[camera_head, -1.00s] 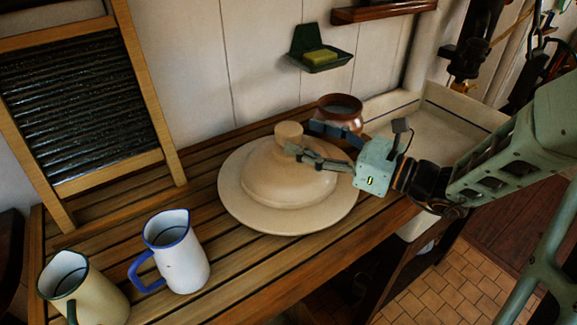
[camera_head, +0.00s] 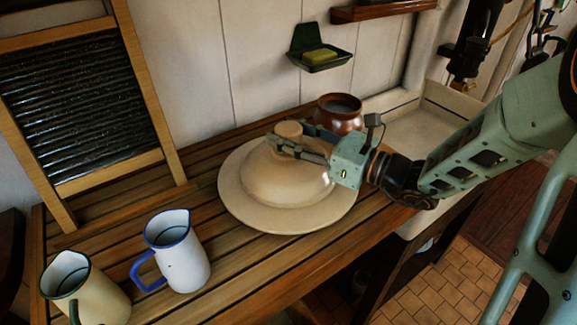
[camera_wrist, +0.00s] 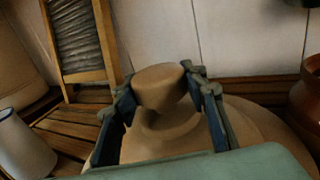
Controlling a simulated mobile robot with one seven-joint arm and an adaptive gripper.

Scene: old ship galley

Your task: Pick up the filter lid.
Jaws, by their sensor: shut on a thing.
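The filter lid (camera_head: 285,193) is a tan, domed disc with a wide flat rim and a round knob (camera_head: 289,131) on top. It lies on the slatted wooden counter in the head view. My gripper (camera_head: 282,143) reaches in from the right and is shut on the knob. In the wrist view, the knob (camera_wrist: 160,88) sits between the two fingers of my gripper (camera_wrist: 162,92), with the dome and rim below it. The lid's rim looks level and I see no clear gap under it. The gripper hides part of the dome.
A white jug with blue trim (camera_head: 178,255) and a cream jug (camera_head: 84,290) stand at the front left. A washboard (camera_head: 85,110) leans on the wall. A brown pot (camera_head: 340,113) stands behind my gripper, near the sink (camera_head: 455,110). A soap dish (camera_head: 320,59) hangs above.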

